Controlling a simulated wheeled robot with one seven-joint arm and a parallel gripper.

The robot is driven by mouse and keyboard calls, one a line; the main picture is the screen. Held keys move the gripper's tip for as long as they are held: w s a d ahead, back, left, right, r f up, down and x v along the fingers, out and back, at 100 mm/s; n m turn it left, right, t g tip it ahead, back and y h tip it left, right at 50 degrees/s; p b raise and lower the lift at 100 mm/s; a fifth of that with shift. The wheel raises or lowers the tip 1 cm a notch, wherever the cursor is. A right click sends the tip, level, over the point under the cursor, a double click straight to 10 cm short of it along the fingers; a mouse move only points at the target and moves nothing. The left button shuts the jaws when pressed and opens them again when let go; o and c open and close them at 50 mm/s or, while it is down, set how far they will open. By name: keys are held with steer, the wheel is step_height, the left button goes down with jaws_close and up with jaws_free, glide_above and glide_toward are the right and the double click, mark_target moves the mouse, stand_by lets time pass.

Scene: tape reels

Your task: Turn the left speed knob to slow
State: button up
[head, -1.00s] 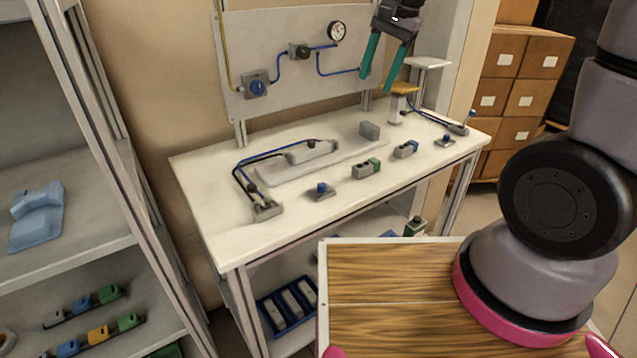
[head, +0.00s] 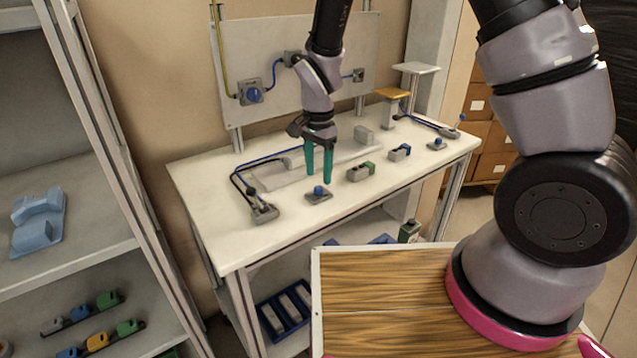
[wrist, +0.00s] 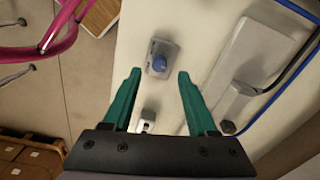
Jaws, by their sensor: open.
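A blue knob (head: 319,190) on a small grey plate sits near the front edge of the white table, left of another blue knob (head: 438,141) on a similar plate. My gripper (head: 319,177) points down just above the left knob. Its teal fingers are open with nothing between them. In the wrist view the left knob (wrist: 159,64) lies between and just beyond the fingertips (wrist: 160,75). I cannot tell its setting or see any marks on it.
A low grey rail (head: 280,180) lies behind. An upright panel (head: 230,60) with a blue dial rises at the back.

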mark_target(319, 187)
steer(key=shift+f, duration=1.9)
jaws_close()
steer(key=shift+n, duration=0.3)
